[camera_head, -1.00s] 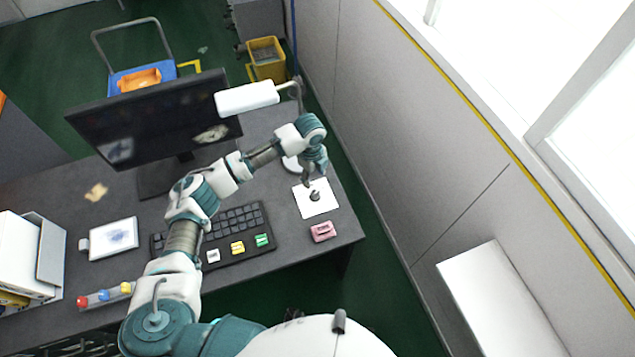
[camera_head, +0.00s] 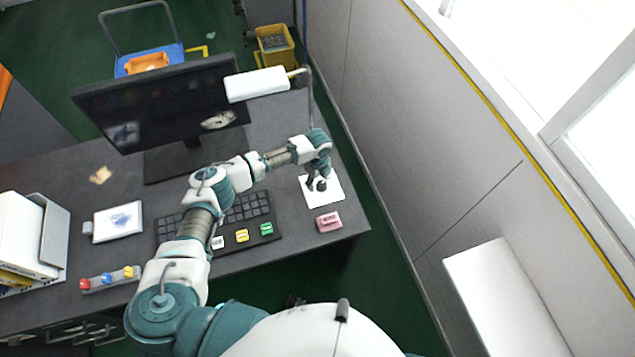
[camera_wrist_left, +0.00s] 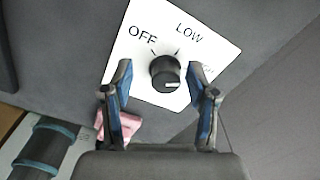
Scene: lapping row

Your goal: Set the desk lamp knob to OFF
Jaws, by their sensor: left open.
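The desk lamp knob (camera_wrist_left: 165,73) is black and round with a pale pointer line, on a white plate (camera_wrist_left: 215,45) marked OFF and LOW. A third label at the right is partly hidden by a finger. The pointer line faces right in the left wrist view, away from OFF. My left gripper (camera_wrist_left: 164,85) is open, its blue-padded fingers on either side of the knob; I cannot tell if they touch it. In the head view the left gripper (camera_head: 316,184) is over the plate (camera_head: 333,194). The white-headed desk lamp (camera_head: 257,84) stands behind. My right gripper is not in view.
A pink block (camera_head: 328,222) lies near the desk's front right corner, close to the plate. A keyboard (camera_head: 250,208) with coloured keys is under my left arm. A monitor (camera_head: 160,105) stands behind the arm, and a wall is to the right.

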